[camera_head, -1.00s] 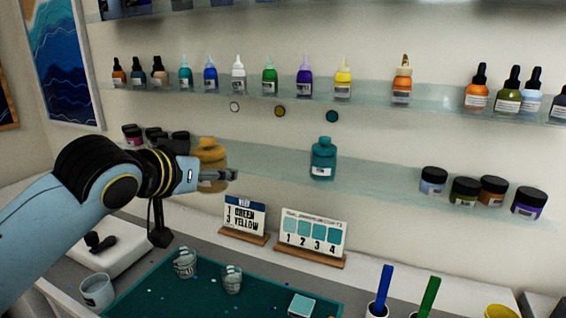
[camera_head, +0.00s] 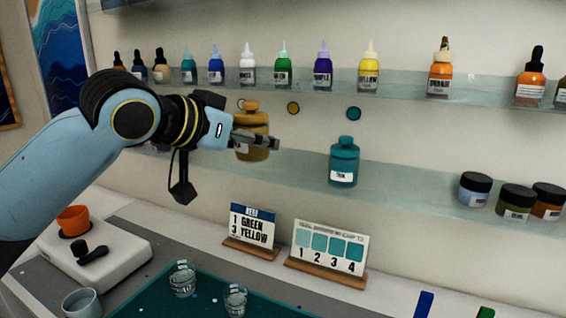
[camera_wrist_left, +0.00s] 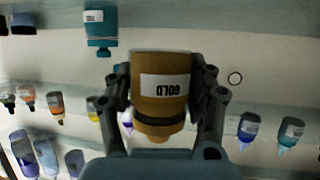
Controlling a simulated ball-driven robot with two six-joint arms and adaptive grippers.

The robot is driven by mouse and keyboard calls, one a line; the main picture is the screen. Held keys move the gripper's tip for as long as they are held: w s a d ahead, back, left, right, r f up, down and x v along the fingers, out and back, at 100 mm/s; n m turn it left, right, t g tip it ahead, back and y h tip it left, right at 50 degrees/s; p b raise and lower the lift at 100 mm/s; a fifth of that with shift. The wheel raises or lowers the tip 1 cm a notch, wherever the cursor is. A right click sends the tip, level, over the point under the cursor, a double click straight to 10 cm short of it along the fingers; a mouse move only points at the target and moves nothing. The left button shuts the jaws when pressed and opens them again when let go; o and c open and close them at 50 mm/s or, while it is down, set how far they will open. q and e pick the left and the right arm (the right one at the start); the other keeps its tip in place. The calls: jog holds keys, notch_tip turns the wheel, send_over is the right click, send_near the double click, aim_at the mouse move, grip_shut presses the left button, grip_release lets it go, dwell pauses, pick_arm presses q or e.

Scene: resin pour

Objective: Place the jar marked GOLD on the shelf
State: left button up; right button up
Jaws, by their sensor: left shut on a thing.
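The mustard-coloured jar (camera_head: 252,142) is in my left gripper (camera_head: 258,140), in front of the wall above the lower glass shelf (camera_head: 290,165). In the left wrist view the jar (camera_wrist_left: 160,62) shows upside down, its label reading GOLD, between the two fingers (camera_wrist_left: 163,95), which are shut on it. I cannot tell whether its base touches the shelf. A teal jar (camera_head: 343,163) stands on that shelf to its right, under a teal dot (camera_head: 354,114). A gold dot (camera_head: 293,108) is on the wall between them. My right gripper is not in view.
Dark-lidded pots (camera_head: 475,188) stand at the right of the lower shelf. Dropper bottles line the shelf (camera_head: 405,92) above. Shelf between gold and teal jars is bare.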

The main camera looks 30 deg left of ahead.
pick_arm(q)
jog(key=p, duration=0.2)
send_over(283, 172)
notch_tip(283, 172, down, 2)
jog(key=shift+s+f, duration=0.2)
jog(key=shift+f, duration=0.4)
jog(key=f+p, duration=0.1)
jog(key=f, duration=0.2)
jog(key=shift+w+f, duration=0.15)
jog(key=shift+w, duration=0.05)
jog(key=shift+f, duration=0.15)
jog(key=shift+f, duration=0.1)
